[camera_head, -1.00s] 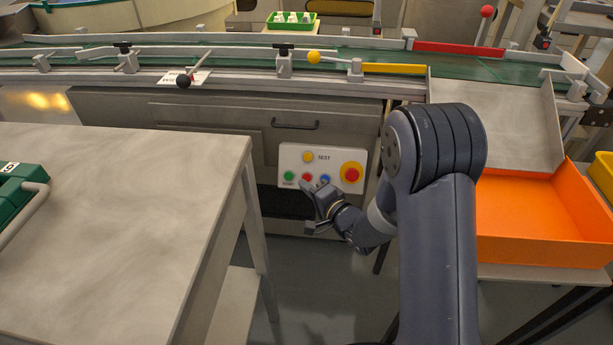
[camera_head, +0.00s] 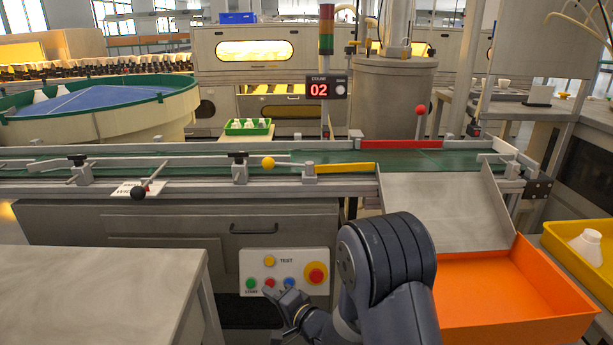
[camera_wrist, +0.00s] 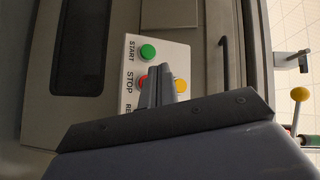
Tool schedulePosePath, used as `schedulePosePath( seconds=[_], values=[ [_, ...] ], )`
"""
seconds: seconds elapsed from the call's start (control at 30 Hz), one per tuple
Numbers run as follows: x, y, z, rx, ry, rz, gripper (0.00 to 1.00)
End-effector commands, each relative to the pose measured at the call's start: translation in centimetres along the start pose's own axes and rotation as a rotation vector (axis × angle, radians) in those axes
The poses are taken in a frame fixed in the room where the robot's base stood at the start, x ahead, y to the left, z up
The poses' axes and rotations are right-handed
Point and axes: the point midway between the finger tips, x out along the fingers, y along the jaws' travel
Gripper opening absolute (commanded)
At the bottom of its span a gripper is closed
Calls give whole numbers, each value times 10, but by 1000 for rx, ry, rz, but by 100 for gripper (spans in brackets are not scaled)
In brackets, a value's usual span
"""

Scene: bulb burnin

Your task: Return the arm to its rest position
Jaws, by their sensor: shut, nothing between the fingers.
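My arm reaches forward from the bottom right of the head view. My gripper (camera_head: 272,291) is low in front of the white control panel (camera_head: 245,262), near its lower edge. In the wrist view my gripper (camera_wrist: 160,68) is shut and empty, its fingertips over the panel (camera_wrist: 134,100) beside the red button (camera_wrist: 143,82). The green START button (camera_wrist: 148,52) and the yellow button (camera_wrist: 181,86) show on either side. I cannot tell whether the fingertips touch the panel. The blue button is seen only in the head view (camera_head: 310,284).
A grey table (camera_head: 100,290) stands at the left. An orange bin (camera_head: 510,300) is at the right below a metal chute (camera_head: 440,205). The green conveyor (camera_head: 340,157) runs behind the panel. A counter display (camera_head: 327,88) reads 02. A yellow crate (camera_head: 590,250) stands far right.

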Motion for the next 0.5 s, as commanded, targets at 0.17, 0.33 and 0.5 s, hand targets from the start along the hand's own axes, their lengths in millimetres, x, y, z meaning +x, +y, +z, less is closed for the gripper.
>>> schedulePosePath(
  seconds=[0.17, 0.33, 0.5],
  values=[
    [-22, -20, 15, 0, -2, 0, 0],
    [-33, -28, 24, 1, -1, -1, 0],
    [-37, -29, 27, 0, -1, 0, 0]
  ],
)
